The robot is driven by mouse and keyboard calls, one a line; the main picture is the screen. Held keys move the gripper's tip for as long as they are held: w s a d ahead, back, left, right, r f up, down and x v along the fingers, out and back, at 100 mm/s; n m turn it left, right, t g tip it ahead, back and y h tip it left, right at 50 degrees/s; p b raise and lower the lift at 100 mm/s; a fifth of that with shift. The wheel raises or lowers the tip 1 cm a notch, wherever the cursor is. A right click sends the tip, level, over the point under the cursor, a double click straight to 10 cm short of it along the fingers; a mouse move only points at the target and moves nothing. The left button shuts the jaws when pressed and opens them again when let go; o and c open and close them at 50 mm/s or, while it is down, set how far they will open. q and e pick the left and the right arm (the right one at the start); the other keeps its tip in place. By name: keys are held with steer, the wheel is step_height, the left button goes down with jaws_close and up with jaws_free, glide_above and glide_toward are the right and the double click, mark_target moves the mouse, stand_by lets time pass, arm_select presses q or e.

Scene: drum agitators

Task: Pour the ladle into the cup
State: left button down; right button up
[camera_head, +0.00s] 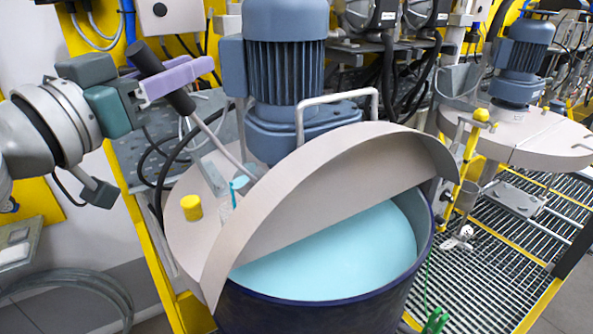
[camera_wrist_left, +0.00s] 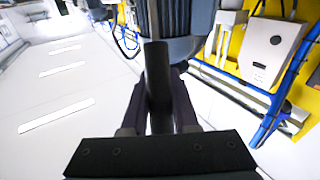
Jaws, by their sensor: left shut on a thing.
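My left gripper (camera_head: 176,80) is shut on the black handle of the ladle (camera_head: 212,134). The ladle is tilted, with its thin metal shaft running down and right to a small light-blue-coated end behind the raised lid. In the left wrist view the dark ladle handle (camera_wrist_left: 158,85) stands between the fingers of the left gripper (camera_wrist_left: 160,72). A small pale, translucent shape, possibly the cup (camera_head: 227,207), shows just below the ladle's end, partly hidden by the lid. I cannot tell whether they touch or whether liquid is flowing. My right gripper is not in view.
A dark blue drum (camera_head: 320,313) holds light blue liquid (camera_head: 340,255). Its half lid (camera_head: 310,195) is raised. A blue-grey motor (camera_head: 286,70) stands behind it, and a yellow cap (camera_head: 191,207) sits on the fixed cover. A second drum top (camera_head: 535,135) is at right.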

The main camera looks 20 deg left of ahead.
arm_select(q)
steer(key=shift+s+a+f+n+t+b, duration=0.2)
steer(key=shift+s+a+n+t+b, duration=0.35)
steer(key=shift+b, duration=0.7)
steer(key=shift+s+a+f+n+t+b, duration=0.15)
steer(key=shift+s+a+b, duration=0.15)
steer(key=shift+a+b, duration=0.7)
steer(key=d+r+p, duration=0.1)
steer(key=p, duration=0.1)
steer(key=w+d+r+p, duration=0.1)
steer(key=p, duration=0.1)
steer(key=shift+r+m+g, duration=0.2)
steer(key=shift+m+g, duration=0.2)
steer(key=w+d+m+g+y+p, duration=0.1)
steer(key=w+d+m+g+p, duration=0.4)
steer(key=d+p, duration=0.8)
steer(key=shift+w+d+r+m+y+p, duration=0.2)
steer(key=shift+w+d+m+y+p, duration=0.15)
steer(key=shift+w+p, duration=1.95)
steer(key=shift+s+a+p, duration=0.25)
steer(key=shift+s+p, duration=0.25)
